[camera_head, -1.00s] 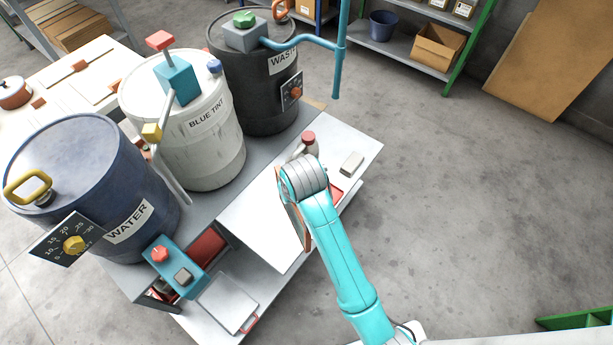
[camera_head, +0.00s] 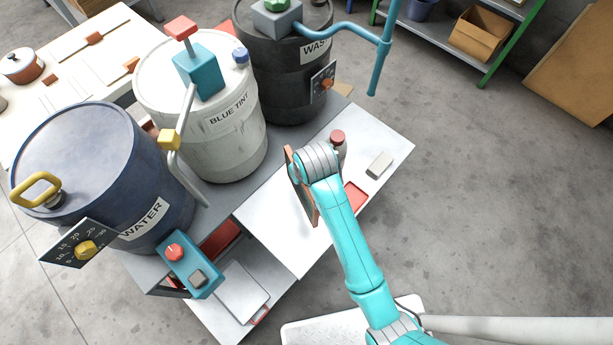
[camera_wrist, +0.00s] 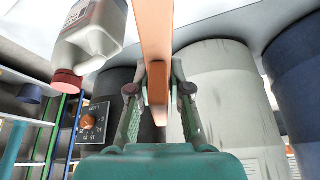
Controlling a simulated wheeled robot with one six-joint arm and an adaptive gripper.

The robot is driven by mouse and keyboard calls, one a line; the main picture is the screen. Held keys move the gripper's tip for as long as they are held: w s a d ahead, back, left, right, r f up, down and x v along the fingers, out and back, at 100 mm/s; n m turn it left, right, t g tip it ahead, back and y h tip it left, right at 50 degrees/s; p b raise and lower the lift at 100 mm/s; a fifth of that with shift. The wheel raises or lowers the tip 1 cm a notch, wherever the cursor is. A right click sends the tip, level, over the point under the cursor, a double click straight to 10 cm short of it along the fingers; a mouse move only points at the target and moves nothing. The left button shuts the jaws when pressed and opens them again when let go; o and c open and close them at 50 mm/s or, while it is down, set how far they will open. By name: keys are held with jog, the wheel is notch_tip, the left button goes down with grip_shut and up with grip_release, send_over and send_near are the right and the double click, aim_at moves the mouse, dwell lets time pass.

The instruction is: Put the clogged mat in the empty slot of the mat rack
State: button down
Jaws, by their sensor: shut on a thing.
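My gripper (camera_wrist: 159,95) is shut on an orange-brown flat piece, which looks like the mat (camera_wrist: 155,35). In the wrist view it appears edge-on as a long strip, its near end between the fingers. In the head view the mat (camera_head: 304,197) is a thin upright panel to the left of my wrist, above the white tabletop. Its face is turned away, so I cannot see whether it is clogged. My fingers are mostly hidden there by my wrist. I cannot clearly identify the mat rack or its empty slot in either view.
Drums marked water (camera_head: 85,165), blue tint (camera_head: 215,120) and wash (camera_head: 290,75) stand left of the white table (camera_head: 275,225). Open floor lies to the right.

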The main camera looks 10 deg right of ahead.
jog(key=shift+f, duration=2.95)
jog(key=c, duration=1.1)
grip_release()
jog(key=v, duration=1.2)
jog(key=shift+s, duration=0.1)
jog(key=shift+d, duration=0.1)
